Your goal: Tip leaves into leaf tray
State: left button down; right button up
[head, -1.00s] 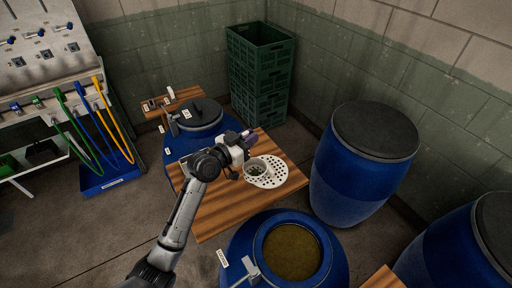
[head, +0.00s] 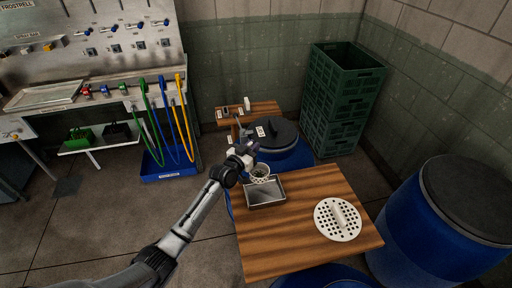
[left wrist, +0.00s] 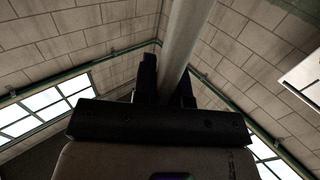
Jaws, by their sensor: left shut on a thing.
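My left gripper (head: 246,156) is shut on a small white cup-like scoop (head: 260,176). Dark bits, perhaps leaves, show inside the scoop. In the left wrist view a pale round rod (left wrist: 188,30), apparently its handle, passes between the fingers. The scoop appears upright over the far edge of a shallow grey metal tray (head: 266,193), which looks empty. I cannot tell whether the scoop touches the tray. The tray lies on the left part of a wooden board (head: 300,235). My right gripper is not in view.
A white perforated disc (head: 330,226) with a handle lies on the board's right. A dark-lidded blue barrel (head: 290,158) stands behind the board, and another blue barrel (head: 420,235) at the right. Green crates (head: 340,100) are stacked at the back. The board's middle is clear.

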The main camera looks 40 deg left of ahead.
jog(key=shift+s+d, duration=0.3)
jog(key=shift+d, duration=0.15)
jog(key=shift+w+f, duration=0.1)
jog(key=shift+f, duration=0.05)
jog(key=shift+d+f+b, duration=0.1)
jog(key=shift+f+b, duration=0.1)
jog(key=shift+b, duration=0.1)
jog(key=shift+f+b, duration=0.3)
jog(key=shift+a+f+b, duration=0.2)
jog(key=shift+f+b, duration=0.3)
jog(key=shift+b, duration=0.05)
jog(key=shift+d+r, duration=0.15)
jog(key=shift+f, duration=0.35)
pick_arm(q)
jog(key=d+f+m+b, duration=0.1)
jog(key=d+f+m, duration=0.2)
jog(key=d+m, duration=0.4)
jog(key=w+d+f+m, duration=0.1)
jog(key=d+f+m, duration=0.3)
jog(key=d+m, duration=0.3)
jog(key=shift+w+m+b, duration=0.25)
jog(key=shift+m+b, duration=0.1)
jog(key=shift+m, duration=0.55)
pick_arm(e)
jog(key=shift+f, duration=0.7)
pick_arm(q)
jog(key=shift+d+f, duration=0.15)
jog(key=shift+d, duration=0.05)
